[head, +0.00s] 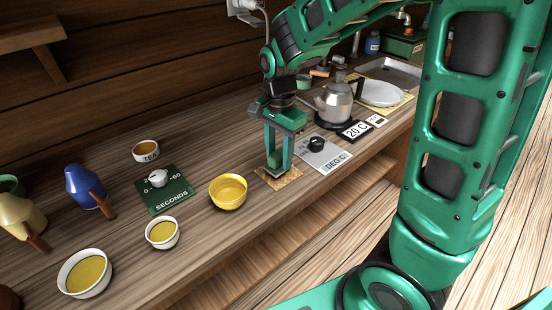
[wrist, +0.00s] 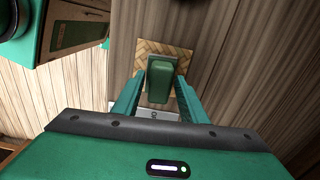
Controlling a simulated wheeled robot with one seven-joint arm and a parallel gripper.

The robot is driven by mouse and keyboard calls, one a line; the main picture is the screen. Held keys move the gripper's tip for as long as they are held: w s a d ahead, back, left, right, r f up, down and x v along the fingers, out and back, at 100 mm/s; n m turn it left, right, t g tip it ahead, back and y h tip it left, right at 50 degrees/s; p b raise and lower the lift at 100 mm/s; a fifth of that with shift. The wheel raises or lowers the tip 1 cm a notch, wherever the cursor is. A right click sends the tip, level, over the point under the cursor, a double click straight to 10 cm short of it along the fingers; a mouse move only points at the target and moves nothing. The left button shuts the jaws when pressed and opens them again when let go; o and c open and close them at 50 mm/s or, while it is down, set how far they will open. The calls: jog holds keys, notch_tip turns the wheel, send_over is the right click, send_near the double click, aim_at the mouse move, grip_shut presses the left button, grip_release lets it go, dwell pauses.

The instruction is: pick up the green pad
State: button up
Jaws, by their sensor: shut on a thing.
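The green pad (wrist: 159,80) is a small dark green block between my two fingers in the wrist view. In the head view the green pad (head: 275,160) shows partly, low between the fingers and just over a woven tan mat (head: 289,177). My gripper (head: 276,168) is shut on the pad and points down at the counter. In the wrist view my gripper (wrist: 160,85) has one finger on each side of the pad. I cannot tell whether the pad still touches the mat.
A yellow bowl (head: 229,193) stands close left of the mat. A grey dial plate (head: 322,153) lies close right, with a metal kettle (head: 335,101) behind it. A green seconds timer (head: 166,191), a blue bottle (head: 84,188) and white bowls stand left. The counter's front edge is near.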

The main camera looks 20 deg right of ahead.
aim_at(277, 154)
jog(key=r, duration=0.3)
jog(key=shift+s+a+r, duration=0.1)
jog(key=shift+s+a, duration=0.05)
jog(key=shift+a, duration=0.15)
jog(key=s+a+r, duration=0.6)
jog(key=a, duration=0.3)
jog(key=shift+s+r, duration=0.2)
jog(key=shift+s, duration=0.1)
jog(key=shift+d, duration=0.1)
jog(key=shift+o, duration=1)
dwell(0.5)
